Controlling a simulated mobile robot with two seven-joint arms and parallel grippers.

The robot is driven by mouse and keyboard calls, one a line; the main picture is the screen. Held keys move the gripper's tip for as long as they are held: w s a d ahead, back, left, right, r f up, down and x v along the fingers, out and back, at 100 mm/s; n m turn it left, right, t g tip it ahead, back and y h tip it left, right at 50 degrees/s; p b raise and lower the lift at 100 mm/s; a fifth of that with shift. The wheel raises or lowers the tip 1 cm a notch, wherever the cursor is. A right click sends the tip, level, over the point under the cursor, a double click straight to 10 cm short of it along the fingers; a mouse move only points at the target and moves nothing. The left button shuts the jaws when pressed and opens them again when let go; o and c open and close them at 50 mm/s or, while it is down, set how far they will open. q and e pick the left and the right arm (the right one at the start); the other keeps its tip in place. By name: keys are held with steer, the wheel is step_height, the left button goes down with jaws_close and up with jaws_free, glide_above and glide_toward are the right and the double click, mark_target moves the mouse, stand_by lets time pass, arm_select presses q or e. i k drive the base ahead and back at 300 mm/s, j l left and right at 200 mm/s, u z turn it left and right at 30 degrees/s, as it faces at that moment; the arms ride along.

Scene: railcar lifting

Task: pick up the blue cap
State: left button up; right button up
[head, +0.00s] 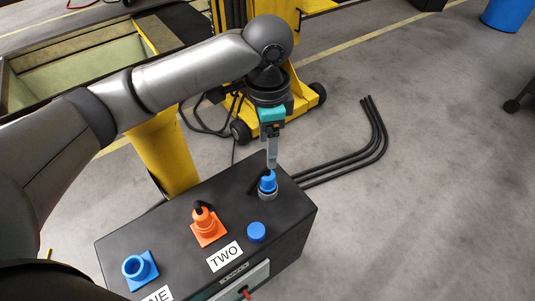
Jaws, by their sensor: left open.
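The blue cap (256,232) is a small round disc lying on top of the black box (290,215), near its front right edge beside the "TWO" label. My left gripper (271,166) points down over the back right of the box, behind the cap and apart from it. It is open, with its fingertips just above a blue plug (267,186) that has a grey ring at its base. Whether the fingers touch that plug, I cannot tell. My right gripper is not in view.
An orange connector (208,230) and an open blue socket (140,269) stand on the box. Black cables (375,145) lie on the floor behind it. A yellow wheeled lifting unit (285,85) stands at the back. The floor at right is mostly clear.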

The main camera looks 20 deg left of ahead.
mark_target(256, 230)
steer(key=u, duration=0.7)
